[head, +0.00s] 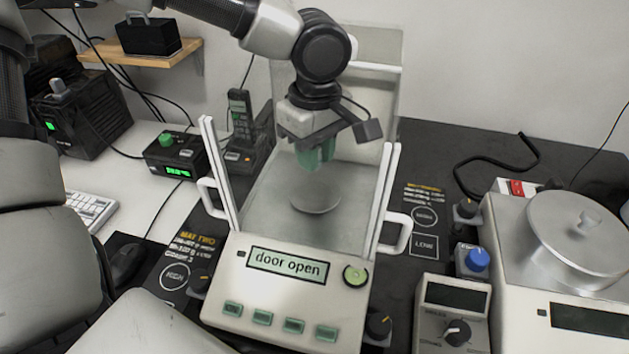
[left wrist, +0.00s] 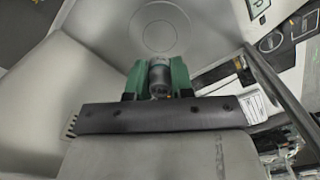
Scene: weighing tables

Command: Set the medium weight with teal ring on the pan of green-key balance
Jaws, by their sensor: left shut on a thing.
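The green-key balance (head: 232,262) stands in the middle of the head view, with green keys along its front and a display reading "door open". Its round pan (head: 316,204) is bare and also shows in the left wrist view (left wrist: 150,14). My left gripper (head: 318,160) reaches into the draft shield from above, over the back of the pan. In the left wrist view its green fingers are shut on a grey metal cylindrical weight (left wrist: 159,74), apparently above the pan. The fingers hide the weight in the head view. My right gripper is not in view.
Clear shield walls with white frames and side handles (head: 398,232) flank the pan. A second balance with a covered metal pan (head: 572,240) stands at the right. A cordless phone (head: 240,118) and a small box with a green knob (head: 172,158) stand at the left.

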